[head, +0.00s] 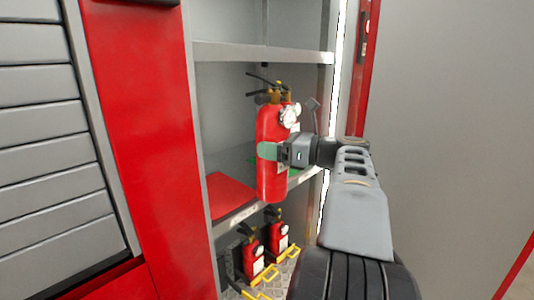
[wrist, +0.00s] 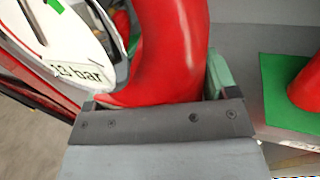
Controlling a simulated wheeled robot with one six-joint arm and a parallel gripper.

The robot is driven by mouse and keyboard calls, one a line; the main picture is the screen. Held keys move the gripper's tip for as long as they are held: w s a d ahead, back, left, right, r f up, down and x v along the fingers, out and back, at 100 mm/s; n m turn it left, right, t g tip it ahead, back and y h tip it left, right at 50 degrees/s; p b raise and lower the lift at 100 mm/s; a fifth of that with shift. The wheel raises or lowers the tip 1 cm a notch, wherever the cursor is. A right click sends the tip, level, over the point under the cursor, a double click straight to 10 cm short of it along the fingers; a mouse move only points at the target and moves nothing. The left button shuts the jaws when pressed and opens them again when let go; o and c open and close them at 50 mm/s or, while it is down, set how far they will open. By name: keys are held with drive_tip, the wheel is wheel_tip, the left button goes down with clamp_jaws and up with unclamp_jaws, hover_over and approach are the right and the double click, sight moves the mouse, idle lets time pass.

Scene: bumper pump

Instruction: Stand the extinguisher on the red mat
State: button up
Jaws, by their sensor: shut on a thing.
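A red extinguisher (head: 271,120) with a black handle and a round white gauge (head: 289,117) is upright in the head view. My gripper (head: 268,151) is shut on its body from the right, with a green finger pad across it. The extinguisher's base overlaps the shelf's front edge in the picture; I cannot tell its exact height above the shelf. In the wrist view the red body (wrist: 170,50) lies between the fingers, and the gauge shows large at left. The red mat (head: 229,196) lies flat on the middle shelf, left of the extinguisher, its visible part bare.
A green mat (wrist: 285,95) lies on the shelf at right, with a red object (wrist: 308,85) on it, mostly cut off. Two smaller extinguishers (head: 253,257) with yellow brackets stand below. An upper shelf (head: 260,53) and side posts (head: 200,140) frame the compartment.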

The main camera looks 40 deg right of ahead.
drive_tip(key=f+p+x, duration=0.2)
drive_tip(key=f+x, duration=0.1)
drive_tip(key=x, duration=1.3)
drive_tip(key=shift+a, duration=0.1)
drive_tip(key=o, duration=1.4)
drive_tip(key=shift+f, duration=0.4)
drive_tip(key=o, duration=0.4)
drive_tip(key=shift+r, duration=0.1)
drive_tip(key=shift+c, duration=0.2)
drive_tip(key=b+v, duration=0.2)
drive_tip(key=v, duration=1)
